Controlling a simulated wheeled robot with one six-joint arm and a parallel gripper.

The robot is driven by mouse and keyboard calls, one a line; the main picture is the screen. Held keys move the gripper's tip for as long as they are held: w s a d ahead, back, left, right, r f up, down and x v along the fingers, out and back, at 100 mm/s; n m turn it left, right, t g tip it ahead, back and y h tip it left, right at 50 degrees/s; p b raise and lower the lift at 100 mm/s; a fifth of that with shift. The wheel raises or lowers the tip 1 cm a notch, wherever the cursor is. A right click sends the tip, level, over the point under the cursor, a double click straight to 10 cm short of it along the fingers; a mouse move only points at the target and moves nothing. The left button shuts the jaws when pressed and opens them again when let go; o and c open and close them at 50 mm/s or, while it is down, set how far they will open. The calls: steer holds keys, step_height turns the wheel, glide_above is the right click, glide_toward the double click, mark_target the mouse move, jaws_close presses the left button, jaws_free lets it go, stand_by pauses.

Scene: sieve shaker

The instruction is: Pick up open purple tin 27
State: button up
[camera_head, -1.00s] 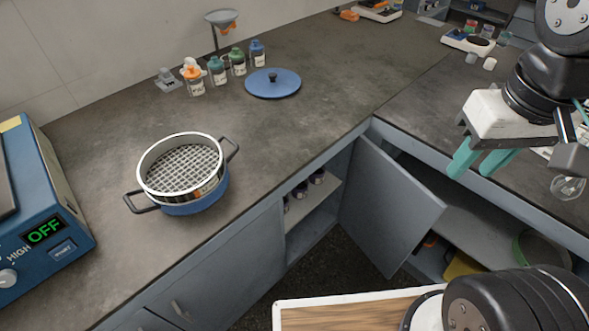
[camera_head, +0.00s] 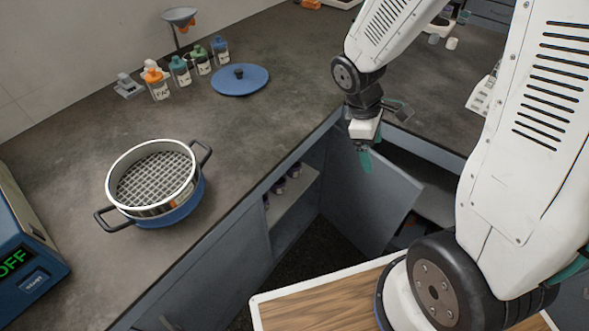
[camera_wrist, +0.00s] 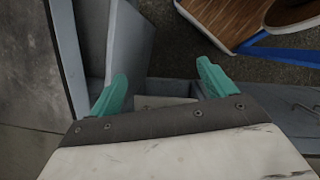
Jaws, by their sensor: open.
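A few small dark tins with purple parts (camera_head: 279,186) stand on a shelf inside the open cupboard under the counter in the head view. They are too small to tell which is tin 27 or whether one is open. My gripper (camera_head: 366,160) is open and empty in front of the counter, right of those tins and near the open cupboard door. In the wrist view my gripper's green fingers (camera_wrist: 163,84) are spread apart with nothing between them. No purple tin can be made out in the wrist view.
The open cupboard door (camera_head: 372,195) stands close below my gripper. The counter (camera_head: 260,125) carries a sieve in a blue pan (camera_head: 155,182), a blue lid (camera_head: 240,80), several bottles (camera_head: 180,72) and a blue machine (camera_head: 25,260) reading OFF.

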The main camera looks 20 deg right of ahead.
step_height(320, 180, down, 16)
steer(key=n+g, duration=0.1)
steer(key=n, duration=0.4)
steer(key=m+t+y, duration=0.7)
steer(key=m+t, duration=0.4)
steer(key=t, duration=0.3)
glide_toward(290, 166)
steer(key=shift+w+a+r, duration=0.1)
steer(key=shift+r, duration=0.4)
steer(key=shift+w+a+r, duration=0.1)
steer(key=shift+a+r, duration=0.05)
steer(key=shift+r, duration=0.3)
steer(key=f+t, duration=0.1)
steer(key=s+f+t, duration=0.1)
steer(key=f, duration=0.1)
steer(key=shift+s+d+f+m, duration=0.15)
steer(key=shift+f+m, duration=0.15)
steer(key=shift+f, duration=0.05)
steer(key=shift+w+f, duration=0.2)
steer(key=x, duration=0.7)
steer(key=shift+w+r, duration=0.15)
steer(key=shift+c, duration=0.3)
